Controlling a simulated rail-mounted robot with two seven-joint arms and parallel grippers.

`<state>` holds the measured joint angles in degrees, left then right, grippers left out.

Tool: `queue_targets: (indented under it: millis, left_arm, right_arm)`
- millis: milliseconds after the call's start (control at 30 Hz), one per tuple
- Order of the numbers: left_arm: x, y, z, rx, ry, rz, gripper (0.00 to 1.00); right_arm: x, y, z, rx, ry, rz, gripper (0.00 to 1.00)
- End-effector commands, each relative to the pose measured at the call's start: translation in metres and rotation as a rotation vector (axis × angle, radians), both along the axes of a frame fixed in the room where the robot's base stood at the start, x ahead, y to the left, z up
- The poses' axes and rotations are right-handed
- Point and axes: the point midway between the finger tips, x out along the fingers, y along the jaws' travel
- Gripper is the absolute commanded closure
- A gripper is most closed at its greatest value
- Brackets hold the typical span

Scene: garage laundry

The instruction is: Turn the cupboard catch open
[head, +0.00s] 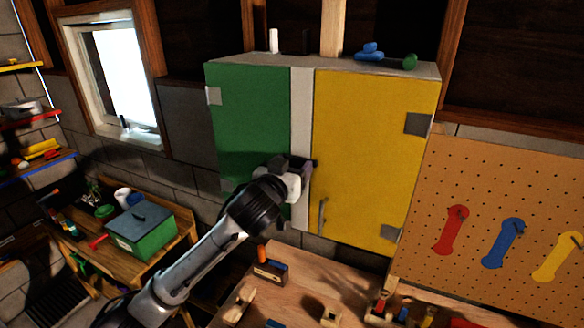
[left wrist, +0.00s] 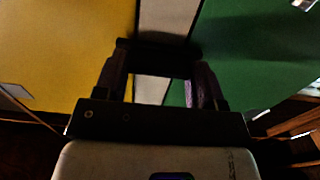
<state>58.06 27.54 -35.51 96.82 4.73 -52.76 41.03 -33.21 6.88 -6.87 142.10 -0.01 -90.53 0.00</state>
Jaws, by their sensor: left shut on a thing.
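The wall cupboard has a green door (head: 250,120) on the left and a yellow door (head: 375,150) on the right, with a pale strip (head: 301,110) between them. Both doors look shut. My left gripper (head: 306,166) is at the pale strip, about two thirds of the way down. In the left wrist view my left gripper (left wrist: 160,70) is shut on a dark bar, the catch (left wrist: 158,47), which appears to lie across the strip. The gripper hides most of the catch in the head view. My right gripper is in neither view.
A grey handle (head: 322,215) is low on the yellow door. A wooden workbench (head: 300,275) with small items stands below. A pegboard (head: 490,190) with coloured tools is at the right. A green toolbox (head: 142,230) sits on a side bench at the left.

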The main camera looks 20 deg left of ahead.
Motion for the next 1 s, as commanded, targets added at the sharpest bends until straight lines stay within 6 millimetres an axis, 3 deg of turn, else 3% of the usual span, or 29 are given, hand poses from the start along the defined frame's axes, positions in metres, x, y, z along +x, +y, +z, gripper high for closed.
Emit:
queue_targets:
  millis: [167, 467, 1000]
  left_arm:
    - [0.000, 0.000, 0.000, 0.000, 0.000, 0.000, 0.59]
    - [0.000, 0.000, 0.001, 0.047, -0.003, 0.000, 0.60]
    - [0.000, 0.000, 0.003, 0.495, -0.035, 0.000, 0.60]
  right_arm:
    - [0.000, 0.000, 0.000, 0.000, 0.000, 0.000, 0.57]
    - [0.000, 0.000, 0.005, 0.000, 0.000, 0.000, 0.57]
    - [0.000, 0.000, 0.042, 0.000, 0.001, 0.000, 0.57]
